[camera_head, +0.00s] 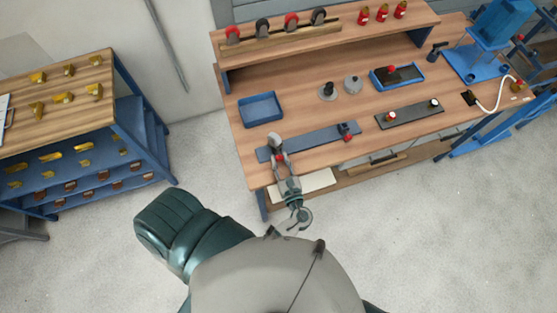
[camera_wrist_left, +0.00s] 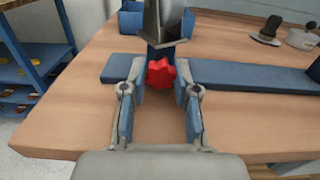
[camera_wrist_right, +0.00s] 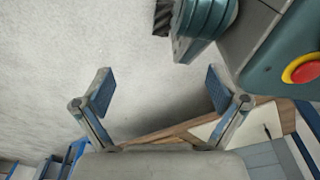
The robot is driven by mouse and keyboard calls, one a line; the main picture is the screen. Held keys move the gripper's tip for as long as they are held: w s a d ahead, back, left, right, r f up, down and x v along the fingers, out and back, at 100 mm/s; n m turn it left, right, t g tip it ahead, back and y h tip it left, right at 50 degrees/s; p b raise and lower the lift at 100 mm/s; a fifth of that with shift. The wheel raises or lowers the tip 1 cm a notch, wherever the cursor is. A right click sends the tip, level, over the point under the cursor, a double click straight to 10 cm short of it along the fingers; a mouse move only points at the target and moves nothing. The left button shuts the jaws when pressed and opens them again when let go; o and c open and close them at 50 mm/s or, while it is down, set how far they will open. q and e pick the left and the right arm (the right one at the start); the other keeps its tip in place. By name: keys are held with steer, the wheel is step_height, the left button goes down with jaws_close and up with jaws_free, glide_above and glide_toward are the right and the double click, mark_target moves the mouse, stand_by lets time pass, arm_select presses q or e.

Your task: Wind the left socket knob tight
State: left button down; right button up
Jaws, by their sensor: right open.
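The left socket knob, a red lobed knob (camera_wrist_left: 160,73), sits at the front of a grey upright socket (camera_wrist_left: 167,22) on a long blue bar (camera_wrist_left: 250,76). It also shows in the head view (camera_head: 280,157). My left gripper (camera_wrist_left: 159,80) points at it with fingers apart. The knob is at the fingertips, between them, with a thin gap on its left; whether the right finger touches it I cannot tell. In the head view my left gripper (camera_head: 284,170) reaches over the bench's front edge. My right gripper (camera_wrist_right: 158,90) is open and empty above the floor.
A second socket (camera_head: 345,128) with a red knob (camera_head: 348,138) stands at the bar's right end. A blue tray (camera_head: 260,109) lies behind the bar. A dark plate (camera_head: 409,115) is to the right. A shelf rack (camera_head: 130,115) stands left, with clear floor between.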

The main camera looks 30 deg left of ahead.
arm_select(q)
steer(key=shift+s+d, duration=0.15)
steer(key=shift+d, duration=0.4)
steer(key=shift+a, duration=0.2)
steer(key=shift+s+r+p, duration=0.1)
steer(key=shift+p, duration=0.3)
steer(key=m+p, duration=0.1)
steer(key=p, duration=0.1)
steer(key=m+p, duration=0.1)
steer(key=p, duration=0.1)
steer(key=shift+d+r+m, duration=0.15)
steer(key=shift+r+m, duration=0.05)
steer(key=shift+m, duration=0.1)
arm_select(e)
steer(key=s+d+f, duration=0.2)
steer(key=s+d, duration=0.2)
steer(key=s, duration=0.7)
arm_select(q)
steer(key=m+p, duration=0.2)
steer(key=p, duration=0.2)
steer(key=shift+m, duration=0.3)
steer(key=shift+f+m+p, duration=0.15)
steer(key=shift+m+p, duration=1.4)
steer(key=shift+m, duration=0.05)
arm_select(e)
step_height(320, 180, up, 7)
steer(key=w, duration=0.1)
steer(key=shift+a, duration=0.3)
steer(key=shift+w+r, duration=0.1)
steer(key=shift+r, duration=0.05)
